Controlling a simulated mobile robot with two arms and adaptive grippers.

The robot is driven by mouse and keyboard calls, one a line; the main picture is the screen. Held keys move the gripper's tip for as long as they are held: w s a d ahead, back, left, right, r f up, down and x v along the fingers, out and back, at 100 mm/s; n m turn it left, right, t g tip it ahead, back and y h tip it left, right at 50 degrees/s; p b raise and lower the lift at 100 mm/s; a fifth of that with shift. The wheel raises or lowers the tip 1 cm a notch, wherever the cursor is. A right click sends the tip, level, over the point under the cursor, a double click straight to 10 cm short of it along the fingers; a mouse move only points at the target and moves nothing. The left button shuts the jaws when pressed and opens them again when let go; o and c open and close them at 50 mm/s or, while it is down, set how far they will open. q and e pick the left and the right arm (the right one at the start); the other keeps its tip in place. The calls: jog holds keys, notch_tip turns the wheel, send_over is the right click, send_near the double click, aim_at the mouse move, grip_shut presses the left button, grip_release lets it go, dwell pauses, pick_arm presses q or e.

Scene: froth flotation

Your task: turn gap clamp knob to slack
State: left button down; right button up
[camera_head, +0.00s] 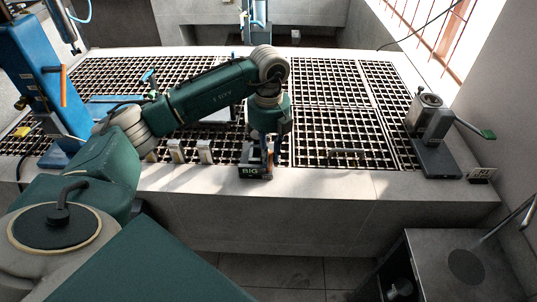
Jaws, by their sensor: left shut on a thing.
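The gap clamp knob cannot be made out; the gripper covers the upper part of the stand, so I cannot tell which way any knob is turned. The stand sits upright on the bench's pale front ledge. My right gripper is not in view.
Several small pale blocks (205,151) stand left of the labelled stand. A metal device with a green-ended lever (436,128) stands at the bench's right end. A blue upright machine (40,75) is at the left. The grating (335,110) right of the gripper is mostly clear.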

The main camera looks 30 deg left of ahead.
pick_arm(q)
jog(key=shift+w+r, duration=0.1)
jog(key=shift+r, duration=0.05)
jog(key=c, duration=1.6)
grip_release()
jog(key=shift+o, duration=0.2)
notch_tip(320, 180, up, 12)
